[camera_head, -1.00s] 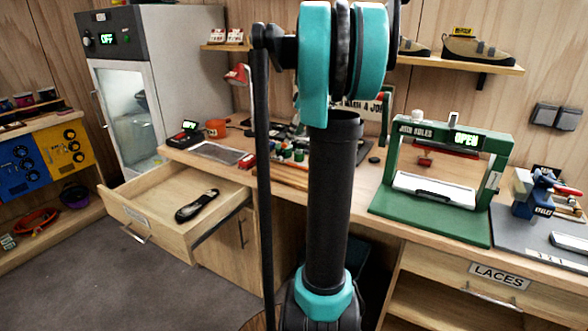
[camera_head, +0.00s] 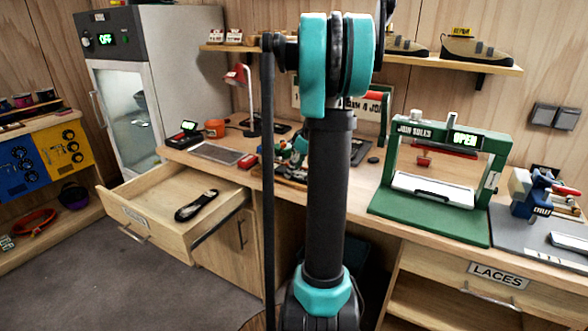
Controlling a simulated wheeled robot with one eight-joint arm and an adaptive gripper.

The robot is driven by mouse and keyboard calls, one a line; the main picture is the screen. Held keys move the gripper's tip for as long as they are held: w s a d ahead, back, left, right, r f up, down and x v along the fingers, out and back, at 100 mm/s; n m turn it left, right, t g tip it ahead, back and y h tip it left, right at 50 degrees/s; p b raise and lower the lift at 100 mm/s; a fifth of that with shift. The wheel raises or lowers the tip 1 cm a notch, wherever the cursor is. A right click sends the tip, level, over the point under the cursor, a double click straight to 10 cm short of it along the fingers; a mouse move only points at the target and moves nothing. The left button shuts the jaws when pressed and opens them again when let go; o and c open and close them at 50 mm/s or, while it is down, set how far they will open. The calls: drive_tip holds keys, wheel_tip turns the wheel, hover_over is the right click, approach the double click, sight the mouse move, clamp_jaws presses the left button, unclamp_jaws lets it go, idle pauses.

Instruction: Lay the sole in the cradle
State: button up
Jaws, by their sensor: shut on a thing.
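A dark sole (camera_head: 197,205) lies in the open wooden drawer (camera_head: 135,192) at the left of the bench. The green press (camera_head: 385,203) stands on the bench right of my arm. Its sign reads JOIN SOLES and its display reads OPEN. A white part with a black handle (camera_head: 434,189) sits low in its frame. This may be the cradle, but I cannot tell for certain. A red piece hangs above it. My upright arm fills the middle. My gripper's fingers and anything in them are hidden, probably behind the arm.
A red lamp (camera_head: 236,76), an orange mug (camera_head: 215,128) and small tools stand on the bench. A shelf (camera_head: 500,67) with shoes hangs above. The floor (camera_head: 90,285) at the front left is clear.

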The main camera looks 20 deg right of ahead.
drive_tip(key=o, duration=1)
drive_tip(key=v, duration=1.2)
drive_tip(key=s+a+f+m+h, duration=0.1)
drive_tip(key=s+a+f+m, duration=0.1)
drive_tip(key=s+a+f, duration=0.3)
drive_tip(key=s+a+f+m, duration=0.1)
drive_tip(key=s+a+f, duration=0.25)
drive_tip(key=a, duration=0.45)
drive_tip(key=s+a+f+m, duration=0.1)
drive_tip(key=s+a+f, duration=0.1)
drive_tip(key=s+f, duration=0.2)
drive_tip(key=s+a+f+m+h, duration=0.1)
drive_tip(key=s+a+f+m, duration=0.1)
drive_tip(key=s, duration=0.4)
drive_tip(key=s+a+f+m, duration=0.1)
drive_tip(key=s+a+f, duration=0.2)
drive_tip(key=s+f, duration=0.2)
drive_tip(key=shift+s+a+f+m+t+h, duration=0.1)
drive_tip(key=shift+a+f+m+t+h, duration=0.1)
drive_tip(key=shift+f, duration=0.2)
drive_tip(key=shift+s+a+f+m+t+h, duration=0.1)
drive_tip(key=shift+a+f+t+h, duration=0.1)
drive_tip(key=shift+f, duration=0.15)
